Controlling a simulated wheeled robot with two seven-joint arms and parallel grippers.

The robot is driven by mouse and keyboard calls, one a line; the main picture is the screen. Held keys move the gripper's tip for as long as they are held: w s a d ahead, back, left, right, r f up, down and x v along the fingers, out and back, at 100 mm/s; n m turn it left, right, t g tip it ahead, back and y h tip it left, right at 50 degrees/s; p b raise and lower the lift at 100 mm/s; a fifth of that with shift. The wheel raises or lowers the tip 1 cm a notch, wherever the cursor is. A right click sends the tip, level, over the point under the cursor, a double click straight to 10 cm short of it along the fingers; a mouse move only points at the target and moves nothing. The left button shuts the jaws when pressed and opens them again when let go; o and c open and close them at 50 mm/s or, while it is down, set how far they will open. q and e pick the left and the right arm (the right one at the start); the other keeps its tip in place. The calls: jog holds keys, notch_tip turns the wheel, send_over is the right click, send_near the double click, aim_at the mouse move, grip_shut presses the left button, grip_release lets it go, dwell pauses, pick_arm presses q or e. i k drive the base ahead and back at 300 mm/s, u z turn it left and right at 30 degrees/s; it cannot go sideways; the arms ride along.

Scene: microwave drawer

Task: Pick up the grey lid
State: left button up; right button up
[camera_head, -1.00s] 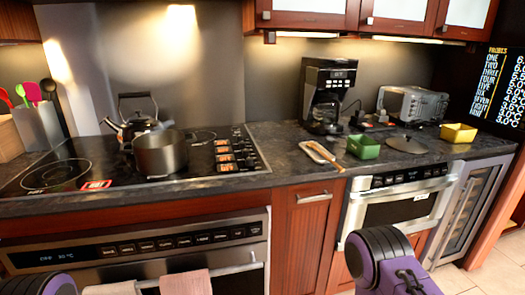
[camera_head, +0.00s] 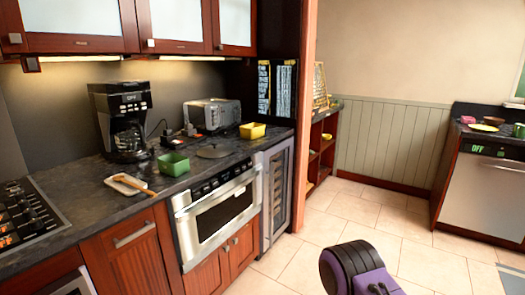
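The grey lid (camera_head: 213,151) lies flat on the dark countertop (camera_head: 87,192), with its knob up. It sits between a green container (camera_head: 173,164) and a yellow container (camera_head: 252,131), in front of the toaster. Part of my arm shows at the bottom of the view, well below and to the right of the lid. Neither of my grippers is in view.
A coffee maker (camera_head: 122,121) and a toaster (camera_head: 211,115) stand behind the lid. A tray (camera_head: 127,184) with a wooden utensil lies to the left. The microwave drawer (camera_head: 217,206) below is shut. Tiled floor (camera_head: 300,262) is open to the right.

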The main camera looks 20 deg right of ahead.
aim_at(214, 151)
jog(key=u, duration=1.3)
jog(key=k, duration=0.4)
jog(key=z, duration=2.1)
jog(key=i, duration=1.8)
jog(key=u, duration=0.4)
